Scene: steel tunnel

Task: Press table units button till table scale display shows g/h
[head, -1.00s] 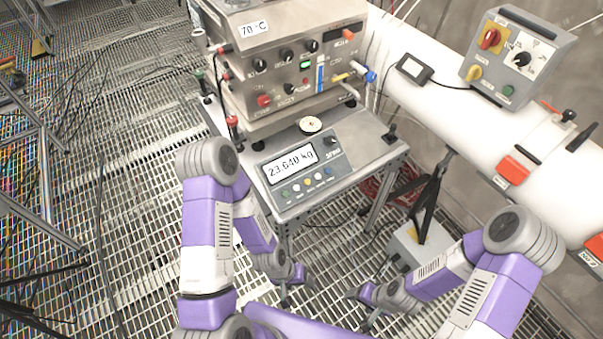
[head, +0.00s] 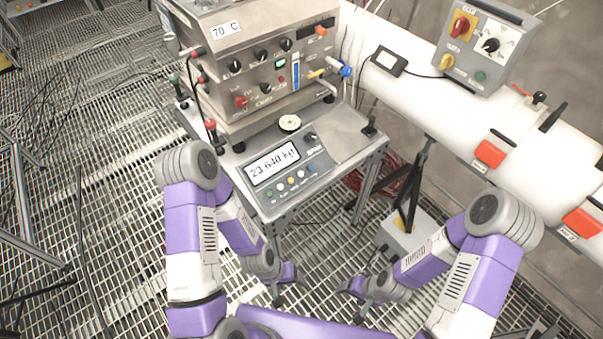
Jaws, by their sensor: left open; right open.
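The table scale display (head: 274,164) reads "23.640 kg" in dark digits. It sits in a grey sloped panel at the front of a steel table (head: 347,133). A row of small coloured buttons (head: 291,182) runs below the display: green, white, yellow and blue ones; their labels are too small to read. A black knob (head: 311,139) is at the panel's upper right. My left gripper (head: 290,290) is low in front of the table, below the panel, open and empty. My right gripper (head: 350,298) is to its right, also low, open and empty. Neither touches the panel.
A steel instrument box (head: 262,75) with knobs and a "70 °C" label stands on the table behind the panel. A white pipe (head: 430,110) with red clamps and a grey control box (head: 487,45) runs along the right. Grated floor is open at left.

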